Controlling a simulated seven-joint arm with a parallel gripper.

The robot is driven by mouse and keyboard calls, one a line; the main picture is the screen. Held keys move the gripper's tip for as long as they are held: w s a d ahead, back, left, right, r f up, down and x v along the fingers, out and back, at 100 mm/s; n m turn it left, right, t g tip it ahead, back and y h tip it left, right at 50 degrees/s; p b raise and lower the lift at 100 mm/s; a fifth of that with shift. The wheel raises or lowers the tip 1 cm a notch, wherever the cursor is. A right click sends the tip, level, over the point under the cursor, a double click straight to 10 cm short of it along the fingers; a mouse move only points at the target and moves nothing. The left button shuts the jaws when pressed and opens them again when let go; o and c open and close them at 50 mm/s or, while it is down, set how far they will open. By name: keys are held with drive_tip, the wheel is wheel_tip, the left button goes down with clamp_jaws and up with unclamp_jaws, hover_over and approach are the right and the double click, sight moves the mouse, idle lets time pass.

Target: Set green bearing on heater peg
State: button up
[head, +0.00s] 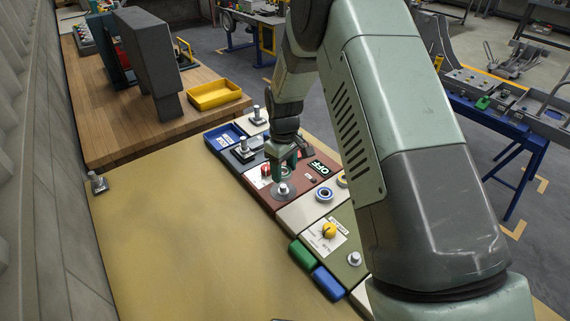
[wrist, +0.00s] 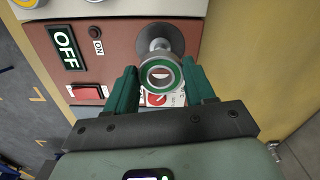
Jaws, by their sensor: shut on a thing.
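The green bearing (wrist: 145,77), a ring with a green face and metal rims, is in my gripper (wrist: 162,78). Both green fingers are shut on its sides in the wrist view. The heater peg (wrist: 155,42), a metal post on a round base, stands just beyond the bearing on the red-brown panel (wrist: 113,30) marked OFF. Through the bearing's hole I see a red and white dial, not the peg. In the head view my gripper (head: 278,170) is over the panel by the peg (head: 283,189); the bearing is hard to make out there. I cannot tell if it touches the peg.
A blue ring (head: 324,194) and a yellow ring (head: 343,181) sit on the neighbouring panel. A yellow knob (head: 329,230) and another peg (head: 354,259) are nearer. Green (head: 302,253) and blue (head: 328,282) blocks edge the row. The tabletop at left (head: 180,230) is mostly clear.

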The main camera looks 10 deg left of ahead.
sight(284, 186)
drive_tip(key=shift+f, duration=2.9)
drive_tip(key=o, duration=1.2)
drive_tip(key=shift+r, duration=0.1)
wheel_tip(284, 186, up, 11)
drive_tip(key=shift+f, duration=0.2)
